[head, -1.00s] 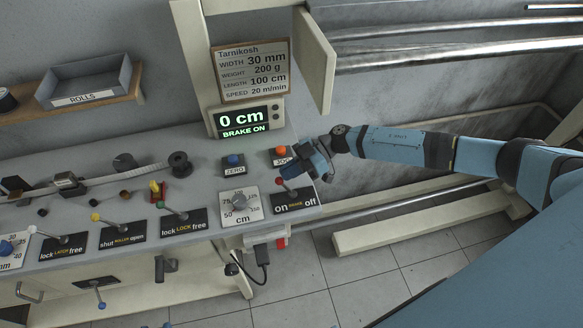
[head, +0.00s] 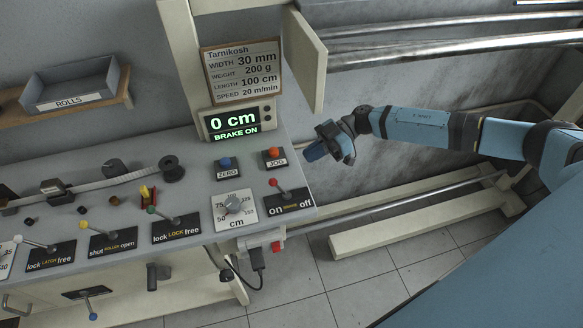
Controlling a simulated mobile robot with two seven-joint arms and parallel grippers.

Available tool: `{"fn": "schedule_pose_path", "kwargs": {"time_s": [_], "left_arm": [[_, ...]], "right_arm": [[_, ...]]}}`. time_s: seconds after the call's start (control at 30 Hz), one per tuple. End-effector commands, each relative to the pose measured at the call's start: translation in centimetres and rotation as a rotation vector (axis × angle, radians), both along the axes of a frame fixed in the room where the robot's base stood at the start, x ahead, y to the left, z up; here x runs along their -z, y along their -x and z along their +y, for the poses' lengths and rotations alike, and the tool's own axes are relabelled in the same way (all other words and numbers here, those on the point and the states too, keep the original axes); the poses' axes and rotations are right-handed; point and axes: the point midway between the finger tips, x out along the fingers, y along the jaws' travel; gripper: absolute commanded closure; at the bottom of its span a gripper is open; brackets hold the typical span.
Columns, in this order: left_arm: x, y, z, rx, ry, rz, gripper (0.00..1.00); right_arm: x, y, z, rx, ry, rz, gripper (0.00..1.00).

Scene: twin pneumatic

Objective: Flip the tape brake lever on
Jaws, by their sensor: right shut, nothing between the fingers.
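The brake lever (head: 280,189) has a red knob and stands on a black plate (head: 290,203) marked "on BRAKE off", at the right end of the grey bench. Its knob leans to the left, toward the "on" side. The display (head: 234,123) above reads "0 cm" and "BRAKE ON". My right gripper (head: 315,152) is shut and empty, up and to the right of the lever, clear of it and past the bench's right edge. My left gripper is not in view.
The orange JOG button (head: 274,153) and blue ZERO button (head: 224,162) sit behind the lever. A cm dial (head: 235,204) is to its left. More levers, such as the lock lever (head: 170,219), line the bench front. Free room lies right of the bench.

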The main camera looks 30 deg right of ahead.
Motion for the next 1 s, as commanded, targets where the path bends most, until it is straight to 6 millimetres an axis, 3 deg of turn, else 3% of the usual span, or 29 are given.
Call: {"fn": "schedule_pose_path", "kwargs": {"time_s": [0.13,0.33,1.0], "left_arm": [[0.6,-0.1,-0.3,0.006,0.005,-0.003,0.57],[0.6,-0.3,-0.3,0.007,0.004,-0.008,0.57],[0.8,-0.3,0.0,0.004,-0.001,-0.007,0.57]], "right_arm": [[-0.7,0.1,-2.7,0.002,0.002,0.000,1.00],[-1.4,0.2,-4.4,0.001,0.000,0.000,1.00],[-1.4,0.1,-4.0,0.007,-0.009,-0.009,1.00]]}}
